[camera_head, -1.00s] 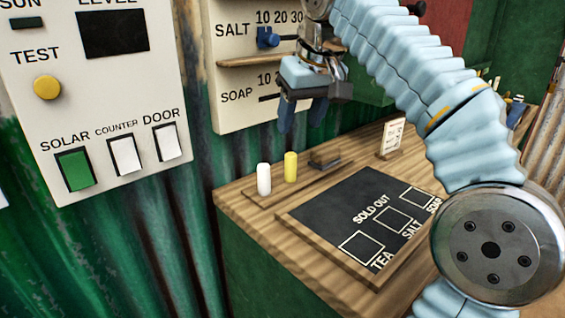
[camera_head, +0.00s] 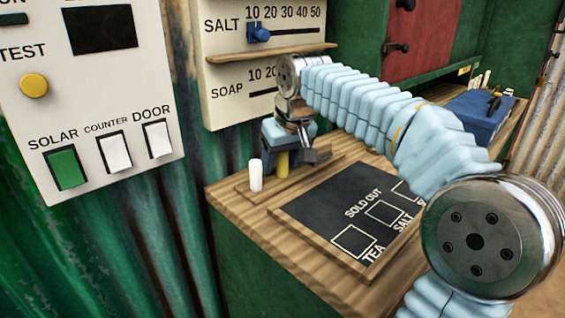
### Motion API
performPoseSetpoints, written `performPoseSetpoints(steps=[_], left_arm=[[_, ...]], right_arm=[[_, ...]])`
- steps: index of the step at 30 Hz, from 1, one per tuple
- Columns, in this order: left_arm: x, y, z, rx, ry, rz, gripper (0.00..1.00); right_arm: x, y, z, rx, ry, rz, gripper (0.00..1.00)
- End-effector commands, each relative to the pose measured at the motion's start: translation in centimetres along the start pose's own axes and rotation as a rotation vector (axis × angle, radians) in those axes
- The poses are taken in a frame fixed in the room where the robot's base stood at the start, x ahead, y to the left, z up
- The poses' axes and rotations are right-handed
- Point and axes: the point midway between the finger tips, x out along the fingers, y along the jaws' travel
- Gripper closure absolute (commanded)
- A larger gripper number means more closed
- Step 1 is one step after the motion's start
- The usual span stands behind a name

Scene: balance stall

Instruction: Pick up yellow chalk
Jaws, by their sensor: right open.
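The yellow chalk (camera_head: 282,166) stands upright on the narrow wooden ledge behind the chalkboard. My right gripper (camera_head: 287,158) has its fingers pointing down around the top of the yellow chalk. It is open, and the chalk's upper part is hidden by the gripper. I cannot tell whether a finger touches the chalk. The white chalk (camera_head: 256,175) stands upright just left of it. My left gripper is not in view.
The chalkboard (camera_head: 318,205) with SOLD OUT, TEA and SALT boxes lies on the wooden counter (camera_head: 240,209) in front. A slider panel (camera_head: 226,98) hangs behind. A switch panel (camera_head: 110,80) is at left. A blue box (camera_head: 474,117) stands at right.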

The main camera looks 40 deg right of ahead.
Motion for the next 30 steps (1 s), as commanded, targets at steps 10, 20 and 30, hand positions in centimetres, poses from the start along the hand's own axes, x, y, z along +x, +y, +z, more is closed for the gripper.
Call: performPoseSetpoints(steps=[10,20,30], left_arm=[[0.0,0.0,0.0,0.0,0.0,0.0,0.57],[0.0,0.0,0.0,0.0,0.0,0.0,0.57],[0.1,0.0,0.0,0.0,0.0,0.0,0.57]], right_arm=[[0.0,0.0,0.0,0.0,0.0,0.0,0.8],[-0.1,0.0,0.0,0.0,0.0,0.0,1.0],[-3.1,-0.1,-1.4,-0.002,0.005,-0.002,1.0]])
